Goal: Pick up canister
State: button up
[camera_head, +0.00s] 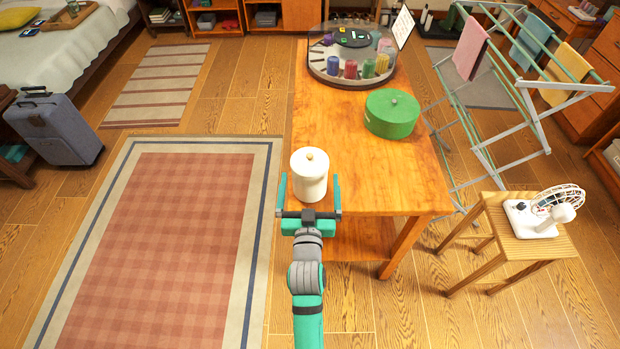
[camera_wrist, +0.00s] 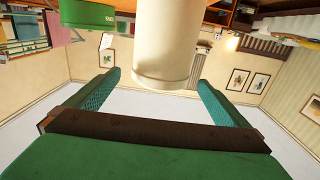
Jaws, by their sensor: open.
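The canister (camera_head: 309,182) is cream white, with a lid and a small tan knob. It stands upright at the near left end of the wooden table. My gripper (camera_head: 309,177) is open, with one teal finger on each side of the canister. In the wrist view, which looks upside down, the canister (camera_wrist: 165,40) lies between and beyond the fingertips of my gripper (camera_wrist: 160,85). A gap shows on both sides, so neither finger appears to touch it. The canister's lower part is cut off in the wrist view.
The wooden table (camera_head: 385,185) also holds a green round lidded box (camera_head: 392,114) and a clear-domed carousel (camera_head: 352,60) of colored items. A stool (camera_head: 500,245) with a white fan (camera_head: 545,212) and a drying rack (camera_head: 500,100) stand right. A rug (camera_head: 165,240) lies left.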

aim_at(310, 151)
jog(key=shift+w+f, duration=0.1)
jog(key=shift+w, duration=5.3)
jog(key=c, duration=1.6)
